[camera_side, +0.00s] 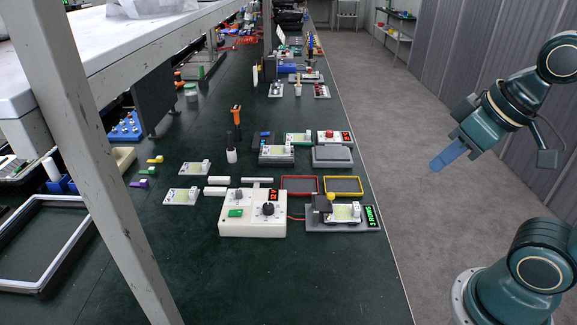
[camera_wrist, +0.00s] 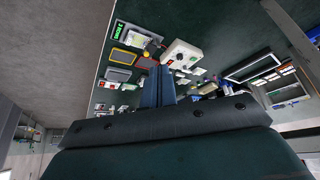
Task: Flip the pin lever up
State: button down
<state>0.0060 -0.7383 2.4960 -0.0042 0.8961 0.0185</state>
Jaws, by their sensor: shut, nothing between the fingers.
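A cream control box (camera_side: 252,215) stands on the green bench in the side view, with a black knob, a green button and a red lit display. A small pin-like lever (camera_side: 237,198) seems to stand on its top left; its exact position is too small to tell. The box also shows in the wrist view (camera_wrist: 186,54). My gripper (camera_side: 435,166) is shut and empty, with blue fingers pointing down and left. It is in the air right of the bench edge, well apart from the box. Its fingers also show in the wrist view (camera_wrist: 160,72).
A grey fixture (camera_side: 345,226) with a floodlight unit and a green display stands right of the box, joined by a red wire. Red (camera_side: 299,186) and yellow (camera_side: 343,186) frames lie behind it. A shelf post (camera_side: 98,150) crosses the left foreground. The air between gripper and bench looks clear.

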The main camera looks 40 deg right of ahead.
aim_at(325, 199)
jog(key=w+d+f+m+g+y, duration=0.1)
jog(key=w+d+f+m, duration=0.25)
jog(key=w+m, duration=0.35)
jog(key=w+d+f+m+g, duration=0.1)
jog(key=w+d+f+m, duration=0.25)
jog(key=w+m, duration=0.35)
jog(key=w+d+f+m+y, duration=0.1)
jog(key=w+d+f+m, duration=0.2)
jog(key=f+m, duration=0.4)
jog(key=w+d+f+m+y, duration=0.1)
jog(key=w+d+f+m, duration=0.2)
jog(key=d+f+m, duration=0.2)
jog(key=shift+d+f+m+g+y, duration=0.3)
jog(key=shift+f+m, duration=0.7)
jog(key=shift+f, duration=0.9)
jog(key=shift+w, duration=0.1)
jog(key=x, duration=1)
jog(key=shift+w+a+r, duration=0.45)
jog(key=shift+w+r, duration=0.15)
jog(key=shift+r, duration=0.1)
jog(key=shift+w+a+r, duration=0.45)
jog(key=shift+w+r, duration=0.2)
jog(key=shift+r, duration=0.1)
